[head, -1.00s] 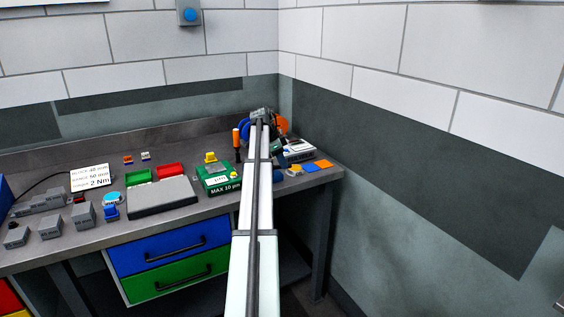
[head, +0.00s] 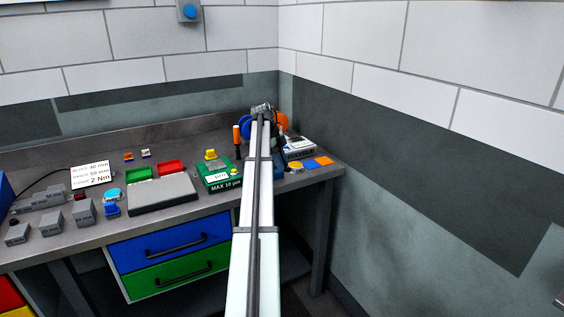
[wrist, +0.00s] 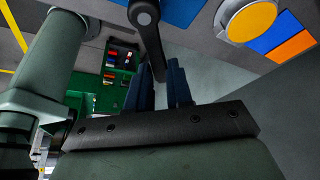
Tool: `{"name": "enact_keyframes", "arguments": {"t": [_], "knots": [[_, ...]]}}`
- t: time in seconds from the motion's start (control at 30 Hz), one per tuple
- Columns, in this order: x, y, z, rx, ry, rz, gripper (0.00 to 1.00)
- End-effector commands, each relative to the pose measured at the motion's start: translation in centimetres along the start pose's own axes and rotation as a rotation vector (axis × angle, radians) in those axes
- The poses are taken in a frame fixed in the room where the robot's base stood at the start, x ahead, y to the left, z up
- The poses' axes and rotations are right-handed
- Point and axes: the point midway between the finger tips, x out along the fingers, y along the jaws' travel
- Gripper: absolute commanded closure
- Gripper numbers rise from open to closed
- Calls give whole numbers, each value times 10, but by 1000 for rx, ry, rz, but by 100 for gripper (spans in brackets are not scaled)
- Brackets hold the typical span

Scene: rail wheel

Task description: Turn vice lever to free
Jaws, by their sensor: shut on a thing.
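In the wrist view my gripper (wrist: 160,88) has its two dark blue fingers on either side of the lower end of a dark grey lever (wrist: 152,45). It is shut on this lever. The lever runs up to a round hub (wrist: 144,12) at the top of the picture. A blue surface (wrist: 178,10) shows beside and behind the hub; I cannot tell how much of it is the vice. In the head view my own arm covers the vice area, and the fingers and lever cannot be made out.
On the bench (head: 75,240) stand a green box (head: 215,177) marked MAX 10 µm, a grey plate (head: 160,196), an orange-handled tool (head: 236,137), and orange and blue squares (head: 318,163) at the right. A yellow disc (wrist: 250,18) is close to the lever in the wrist view.

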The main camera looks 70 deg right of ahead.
Motion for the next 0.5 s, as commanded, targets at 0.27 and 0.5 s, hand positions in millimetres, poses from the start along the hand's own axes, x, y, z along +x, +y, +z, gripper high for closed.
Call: {"name": "enact_keyframes", "arguments": {"t": [0.27, 0.5], "knots": [[0, 6, 1, 84, -2, 37, 100], [0, 7, 1, 103, -2, 45, 100]]}}
